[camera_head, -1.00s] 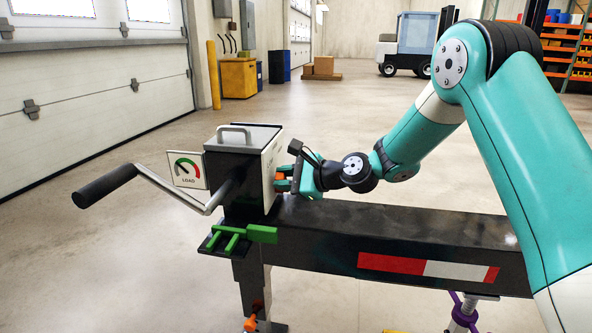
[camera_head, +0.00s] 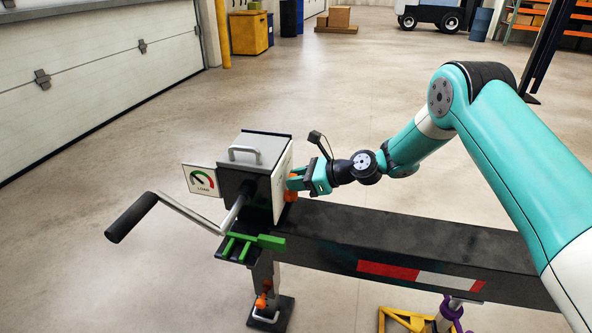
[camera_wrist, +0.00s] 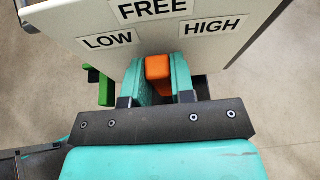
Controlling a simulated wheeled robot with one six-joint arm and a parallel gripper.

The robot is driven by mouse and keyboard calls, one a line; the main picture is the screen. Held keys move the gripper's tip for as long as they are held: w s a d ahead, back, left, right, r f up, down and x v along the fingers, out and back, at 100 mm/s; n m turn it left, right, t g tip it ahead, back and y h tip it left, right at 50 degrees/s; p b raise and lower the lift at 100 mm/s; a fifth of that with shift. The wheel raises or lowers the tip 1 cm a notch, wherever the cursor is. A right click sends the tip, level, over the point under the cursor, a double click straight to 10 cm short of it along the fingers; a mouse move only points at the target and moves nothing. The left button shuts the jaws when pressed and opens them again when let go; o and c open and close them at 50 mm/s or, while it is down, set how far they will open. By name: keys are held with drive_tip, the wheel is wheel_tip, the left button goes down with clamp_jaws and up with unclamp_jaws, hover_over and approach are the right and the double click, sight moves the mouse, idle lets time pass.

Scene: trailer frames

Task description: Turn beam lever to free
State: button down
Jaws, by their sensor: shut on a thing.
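The orange beam lever (camera_wrist: 158,72) is between the two teal fingers of my gripper (camera_wrist: 161,78) in the wrist view, and the gripper is shut on it. The white label plate (camera_wrist: 205,50) behind it reads LOW at left, FREE at top middle and HIGH at right. The visible lever end lies below FREE, between LOW and HIGH; its pivot is hidden. In the head view my gripper (camera_head: 294,183) is at the right face of the grey winch box (camera_head: 243,170), with a bit of orange showing below the fingers.
A crank with a black handle (camera_head: 131,218) sticks out to the left of the box. A load gauge (camera_head: 201,180), a green bracket (camera_head: 270,242) and the dark beam (camera_head: 420,240) with a red and white strip are close by.

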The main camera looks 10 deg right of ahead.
drive_tip(key=shift+w+d, duration=0.1)
drive_tip(key=shift+w, duration=0.05)
idle(0.5)
drive_tip(key=c, duration=1)
unclamp_jaws()
drive_tip(key=shift+o, duration=0.2)
drive_tip(key=p+v, duration=0.1)
drive_tip(key=v, duration=1.6)
drive_tip(key=shift+d, duration=0.25)
